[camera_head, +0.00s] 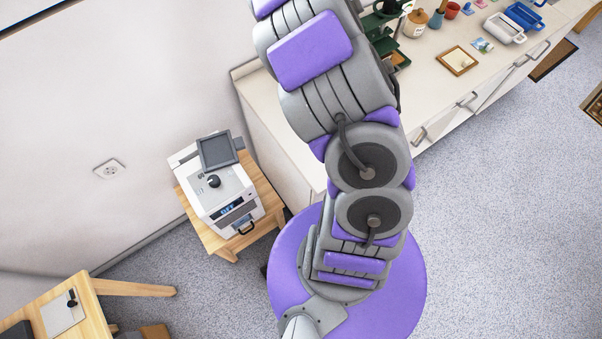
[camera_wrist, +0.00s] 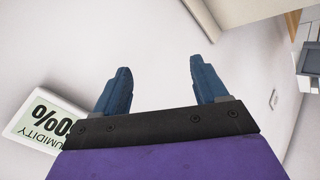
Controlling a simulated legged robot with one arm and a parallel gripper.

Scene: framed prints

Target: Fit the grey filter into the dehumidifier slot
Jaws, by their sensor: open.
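A white box-shaped appliance (camera_head: 232,186), which looks like the dehumidifier, stands on a small wooden stool at the left of the head view. It has a black knob on top, a lit display and a dark handle on its front. A dark grey rectangular panel (camera_head: 217,151) sits tilted at its back top; I cannot tell if this is the filter or a lid. No slot can be made out clearly. My gripper (camera_wrist: 162,88) shows in the wrist view, its blue fingers apart with nothing between them. The gripper is not visible in the head view.
In the wrist view a humidity display (camera_wrist: 45,122) hangs upside down at left. A long white counter (camera_head: 430,75) with several small items runs along the upper right. A wooden table (camera_head: 92,300) is at lower left. Speckled floor is open at right.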

